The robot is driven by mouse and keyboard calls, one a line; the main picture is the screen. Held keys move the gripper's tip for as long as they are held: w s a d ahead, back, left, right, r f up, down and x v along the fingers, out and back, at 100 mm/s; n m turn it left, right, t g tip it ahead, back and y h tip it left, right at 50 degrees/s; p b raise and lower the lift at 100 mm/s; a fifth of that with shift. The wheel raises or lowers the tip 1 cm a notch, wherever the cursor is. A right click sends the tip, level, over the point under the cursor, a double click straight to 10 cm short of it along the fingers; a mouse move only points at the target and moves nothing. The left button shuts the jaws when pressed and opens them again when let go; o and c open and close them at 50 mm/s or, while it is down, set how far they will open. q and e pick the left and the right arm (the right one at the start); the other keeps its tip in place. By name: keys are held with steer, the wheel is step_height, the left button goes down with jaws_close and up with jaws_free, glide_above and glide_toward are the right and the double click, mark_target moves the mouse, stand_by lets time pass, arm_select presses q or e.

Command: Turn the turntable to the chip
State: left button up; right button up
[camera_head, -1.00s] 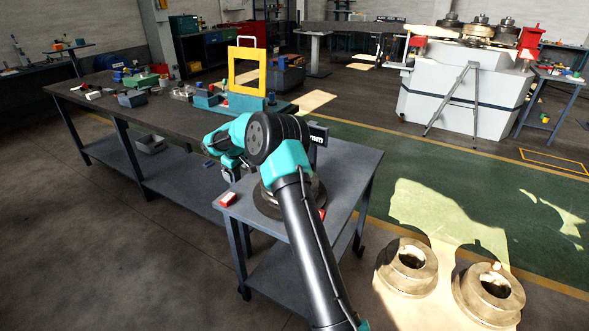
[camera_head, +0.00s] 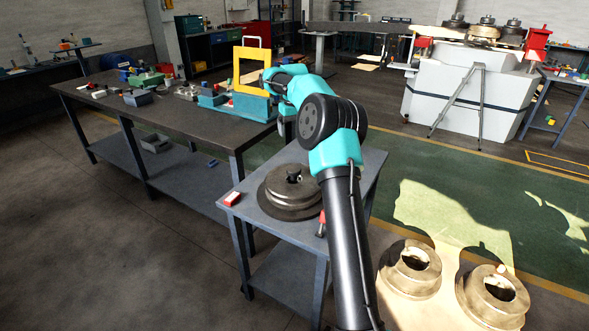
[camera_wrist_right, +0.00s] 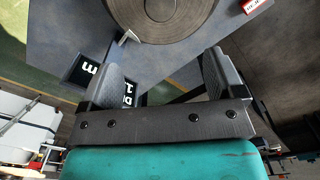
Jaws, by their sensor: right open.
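The turntable (camera_head: 292,190) is a round, stepped metal disc with a dark knob on the small grey table. Its ribbed disc (camera_wrist_right: 165,15) also shows at the top of the right wrist view, cut off by the frame edge. My right gripper (camera_wrist_right: 166,72) is open and empty, its two grey fingers apart and just short of the disc. A small pale pointer (camera_wrist_right: 128,38) lies at the disc's edge. Black plates with white figures, one like a 3 (camera_wrist_right: 88,70), stand by the left finger. I cannot tell which thing is the chip. My left gripper is out of view.
A red and white block (camera_head: 232,198) lies at the small table's left corner. The long workbench (camera_head: 120,100) with a yellow frame (camera_head: 237,68) stands behind. Two metal rings (camera_head: 411,268) (camera_head: 492,295) stand on the floor at right.

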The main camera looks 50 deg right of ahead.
mark_target(294, 169)
step_height(294, 169, down, 17)
stand_by(0.6)
